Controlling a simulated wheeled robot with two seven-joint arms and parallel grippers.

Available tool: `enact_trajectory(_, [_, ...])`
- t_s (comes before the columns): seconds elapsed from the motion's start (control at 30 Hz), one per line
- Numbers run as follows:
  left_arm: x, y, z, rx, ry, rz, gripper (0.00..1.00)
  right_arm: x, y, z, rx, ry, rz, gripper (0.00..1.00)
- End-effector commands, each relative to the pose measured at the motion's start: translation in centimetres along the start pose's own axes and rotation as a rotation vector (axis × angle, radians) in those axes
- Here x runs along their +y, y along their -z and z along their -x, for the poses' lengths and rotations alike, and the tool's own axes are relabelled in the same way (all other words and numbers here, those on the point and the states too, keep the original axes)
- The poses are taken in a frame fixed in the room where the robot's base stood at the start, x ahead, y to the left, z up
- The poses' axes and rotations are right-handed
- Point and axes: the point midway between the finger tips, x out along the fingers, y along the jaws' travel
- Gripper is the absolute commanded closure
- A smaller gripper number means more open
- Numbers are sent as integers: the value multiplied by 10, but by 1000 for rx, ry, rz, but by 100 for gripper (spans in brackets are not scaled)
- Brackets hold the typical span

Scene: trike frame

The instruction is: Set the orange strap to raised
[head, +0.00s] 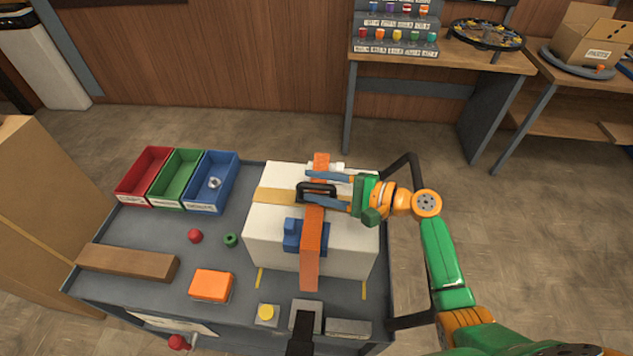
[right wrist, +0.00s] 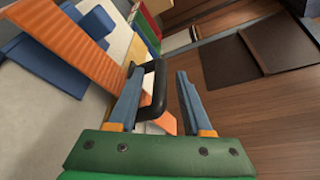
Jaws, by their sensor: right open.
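A white box (head: 345,235) stands on the grey cart. The orange strap (head: 311,250) runs over its top and down toward the front; in the right wrist view the strap (right wrist: 65,45) is a broad ribbed band at the left. I cannot tell whether it lies flat or stands off the box. A black handle (head: 318,186) sits on top, over the strap's line. My right gripper (head: 306,186) comes in from the right, open, its blue fingers either side of the handle (right wrist: 155,88); any contact is unclear. My left gripper is not in view.
Red, green and blue bins (head: 212,182) stand at the back left. A brown bar (head: 128,263), orange block (head: 210,285) and yellow button (head: 267,312) lie nearer. A black rail (head: 411,240) borders the cart's right side.

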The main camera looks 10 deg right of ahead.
Motion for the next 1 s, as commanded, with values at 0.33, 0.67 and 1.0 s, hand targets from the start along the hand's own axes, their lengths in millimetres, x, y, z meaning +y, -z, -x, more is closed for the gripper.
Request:
enact_trajectory(0.33, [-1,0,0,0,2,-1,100,0,0,0,0,0,1,91])
enact_trajectory(0.67, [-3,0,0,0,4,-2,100,0,0,0,1,0,1,100])
enact_trajectory(1.0, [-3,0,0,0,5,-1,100,0,0,0,1,-1,2,100])
